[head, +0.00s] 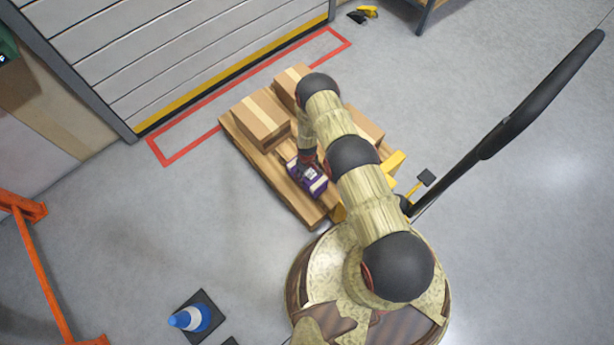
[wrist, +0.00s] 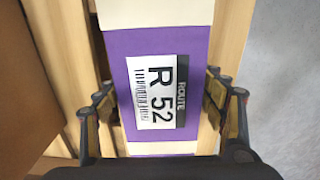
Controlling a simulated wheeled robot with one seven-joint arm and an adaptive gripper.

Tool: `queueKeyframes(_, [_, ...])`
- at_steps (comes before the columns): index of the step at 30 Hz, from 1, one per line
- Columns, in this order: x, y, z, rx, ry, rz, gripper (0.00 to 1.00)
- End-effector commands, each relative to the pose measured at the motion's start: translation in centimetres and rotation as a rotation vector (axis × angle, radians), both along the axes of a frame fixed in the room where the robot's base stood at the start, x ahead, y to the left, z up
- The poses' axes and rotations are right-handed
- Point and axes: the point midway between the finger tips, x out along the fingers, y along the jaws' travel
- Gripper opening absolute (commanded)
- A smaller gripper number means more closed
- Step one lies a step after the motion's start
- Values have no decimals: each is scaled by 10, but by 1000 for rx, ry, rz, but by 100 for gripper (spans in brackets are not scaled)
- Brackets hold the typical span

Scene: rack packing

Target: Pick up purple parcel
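The purple parcel (head: 309,178) lies on a wooden pallet (head: 286,187), near the pallet's front left edge in the head view. It has a pale band and a white label reading "ROUTE R 52", seen close up in the wrist view (wrist: 120,60). My gripper (wrist: 162,108) is over the parcel with one finger on each side of it. The fingers stand wide, and a narrow gap seems to show at the right; contact on the left I cannot tell. In the head view my arm hides the fingertips.
Brown cartons (head: 260,119) stand on the pallet behind and beside the parcel; a brown box side (wrist: 20,90) is close left of my gripper. A blue and white cone (head: 195,317) stands front left. An orange frame (head: 42,265) is at far left.

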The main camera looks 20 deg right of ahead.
Motion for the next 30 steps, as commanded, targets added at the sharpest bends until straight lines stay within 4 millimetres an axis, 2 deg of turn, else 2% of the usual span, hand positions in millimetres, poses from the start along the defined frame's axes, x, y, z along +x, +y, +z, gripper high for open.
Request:
queueKeyframes(22, [0, 0, 0, 0, 0, 0, 25])
queueKeyframes(30, [1, 0, 1, 0, -1, 0, 24])
